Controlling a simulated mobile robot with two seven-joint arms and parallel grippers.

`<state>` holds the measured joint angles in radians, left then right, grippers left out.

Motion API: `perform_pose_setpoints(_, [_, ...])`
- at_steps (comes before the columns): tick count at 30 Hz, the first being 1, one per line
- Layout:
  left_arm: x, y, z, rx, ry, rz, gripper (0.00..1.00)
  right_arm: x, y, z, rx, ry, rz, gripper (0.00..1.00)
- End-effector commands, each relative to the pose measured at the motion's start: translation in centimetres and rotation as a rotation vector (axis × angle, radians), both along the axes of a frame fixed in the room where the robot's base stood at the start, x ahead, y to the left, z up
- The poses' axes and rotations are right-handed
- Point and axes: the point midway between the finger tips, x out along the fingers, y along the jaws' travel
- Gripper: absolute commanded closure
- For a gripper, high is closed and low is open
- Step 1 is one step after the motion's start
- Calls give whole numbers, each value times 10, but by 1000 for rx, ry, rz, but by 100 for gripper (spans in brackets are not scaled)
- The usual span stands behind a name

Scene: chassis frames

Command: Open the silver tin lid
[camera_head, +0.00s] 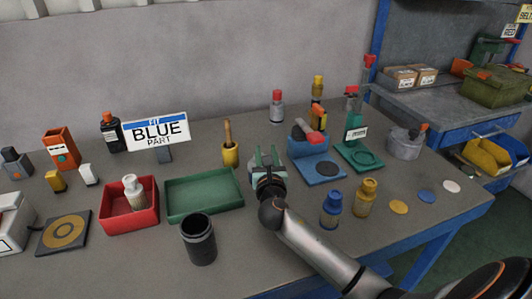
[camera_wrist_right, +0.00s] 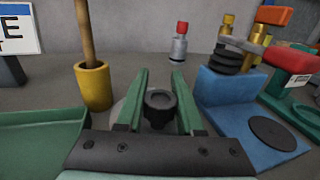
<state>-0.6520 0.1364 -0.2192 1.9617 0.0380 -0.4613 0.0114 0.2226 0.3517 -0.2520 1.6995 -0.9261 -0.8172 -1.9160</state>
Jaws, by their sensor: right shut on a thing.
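Around and below the knob is a grey, silver-looking round lid (camera_wrist_right: 124,108), partly hidden by the fingers. In the head view the gripper hides most of this tin. Whether the lid is raised or seated cannot be told. My left gripper is not in view.
Left of the gripper are a yellow pot (camera_head: 230,155) with a wooden handle and a green tray (camera_head: 205,203). A blue stand (camera_head: 318,168) is close on the right. Blue (camera_head: 331,215) and yellow (camera_head: 364,203) bottles stand near my right arm. A grey round container (camera_head: 403,150) is further right.

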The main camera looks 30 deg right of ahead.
Motion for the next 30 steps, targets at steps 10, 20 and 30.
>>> perform_pose_setpoints(10, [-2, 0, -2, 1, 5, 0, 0, 0, 0, 0, 0, 1, 0, 100])
perform_pose_setpoints(20, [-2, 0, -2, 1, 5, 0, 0, 0, 0, 0, 0, 1, 0, 100])
perform_pose_setpoints(30, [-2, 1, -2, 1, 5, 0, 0, 0, 0, -1, 0, 1, 0, 100])
